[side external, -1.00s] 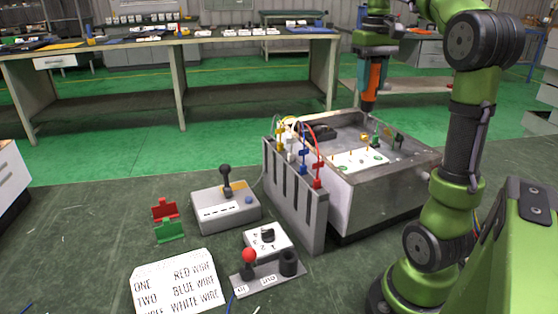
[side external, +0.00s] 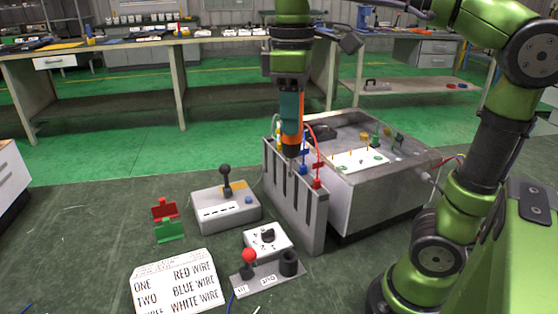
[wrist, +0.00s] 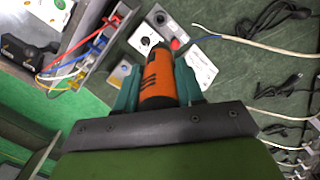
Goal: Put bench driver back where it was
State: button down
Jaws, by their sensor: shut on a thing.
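The bench driver, orange with a dark lower end, is held upright in my gripper (side external: 290,112); its orange side (side external: 300,108) shows in the side view. It hangs in front of the grey slotted rack, its dark tip near the rack's top edge; contact cannot be told. In the wrist view the orange body (wrist: 158,80) sits between the two teal fingers of my gripper (wrist: 157,88). A grey base (side external: 268,279) on the floor mat carries a red-knobbed lever (side external: 249,256) and an empty-looking black cup (side external: 289,263).
The slotted rack (side external: 310,210) with coloured wires stands against an open metal box (side external: 375,195). A white dial box (side external: 267,241), a joystick box (side external: 225,209), red and green clips (side external: 165,222) and a lettered sheet (side external: 178,283) lie nearby.

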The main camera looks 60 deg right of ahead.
notch_tip(320, 180, down, 25)
dwell(0.6)
jog(key=shift+f, duration=0.35)
jog(key=shift+f, duration=0.1)
jog(key=c, duration=0.7)
grip_release()
